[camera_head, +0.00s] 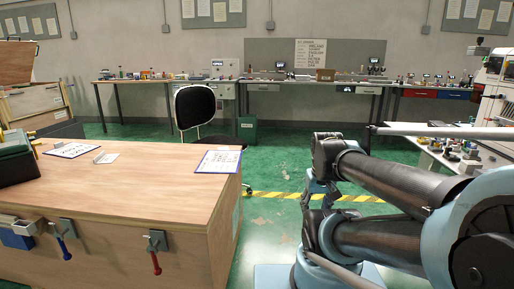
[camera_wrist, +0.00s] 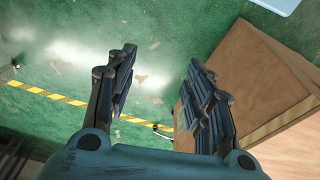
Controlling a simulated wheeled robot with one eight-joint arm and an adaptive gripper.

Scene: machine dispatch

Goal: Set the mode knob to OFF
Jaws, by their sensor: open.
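I cannot make out a mode knob or an OFF mark in either view. My gripper (camera_wrist: 161,65) is open and empty in the wrist view, with its two dark fingers apart above the green floor. In the head view my arm is folded on the right and hides part of the floor and the right side of the room. A white machine (camera_head: 496,92) stands at the right edge, partly cut off. A grey boxy device (camera_head: 224,68) stands on the back bench. Any controls on them are too small to tell.
A wooden workbench (camera_head: 130,185) fills the left front, with clipboards on top and tools hung on its side. It is close to my gripper in the wrist view (camera_wrist: 255,80). A black chair (camera_head: 195,108) stands behind it. Green floor (camera_head: 290,160) lies open ahead.

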